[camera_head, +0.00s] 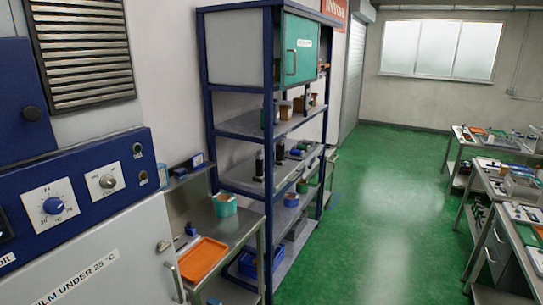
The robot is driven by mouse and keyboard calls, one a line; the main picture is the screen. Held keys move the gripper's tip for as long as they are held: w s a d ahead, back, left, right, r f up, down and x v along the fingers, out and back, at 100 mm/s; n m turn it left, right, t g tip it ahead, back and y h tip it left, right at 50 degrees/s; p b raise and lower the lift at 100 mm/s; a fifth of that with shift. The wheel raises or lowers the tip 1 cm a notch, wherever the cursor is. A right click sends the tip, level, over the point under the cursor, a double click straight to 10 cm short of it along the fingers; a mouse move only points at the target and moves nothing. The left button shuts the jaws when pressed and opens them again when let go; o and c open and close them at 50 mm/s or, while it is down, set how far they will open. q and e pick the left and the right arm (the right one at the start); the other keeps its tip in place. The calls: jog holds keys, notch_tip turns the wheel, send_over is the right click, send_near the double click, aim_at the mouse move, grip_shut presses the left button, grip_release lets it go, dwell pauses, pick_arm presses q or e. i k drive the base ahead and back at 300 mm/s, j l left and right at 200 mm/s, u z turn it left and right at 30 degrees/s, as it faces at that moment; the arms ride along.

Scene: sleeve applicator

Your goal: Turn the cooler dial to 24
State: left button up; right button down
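The cooler (95,258) stands at the left, with a vented grille above and a blue control panel. Its dial (53,205) is a blue knob on a white square plate with small marks. A "24" seems to be printed near the top of the plate; the knob's exact setting is too small to read. A second, silver knob (107,181) sits on a white plate to its right. A label on the door below reads in part "ILM UNDER 25 °C". Neither of my grippers shows in this view.
A steel side table (232,236) with an orange tray (203,260) and a teal container (224,204) stands right of the cooler. Blue shelving (240,124) is behind it. Workbenches (500,205) line the right. The green floor (385,200) between is clear.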

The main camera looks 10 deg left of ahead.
aim_at(53, 205)
jog(key=u, duration=1.6)
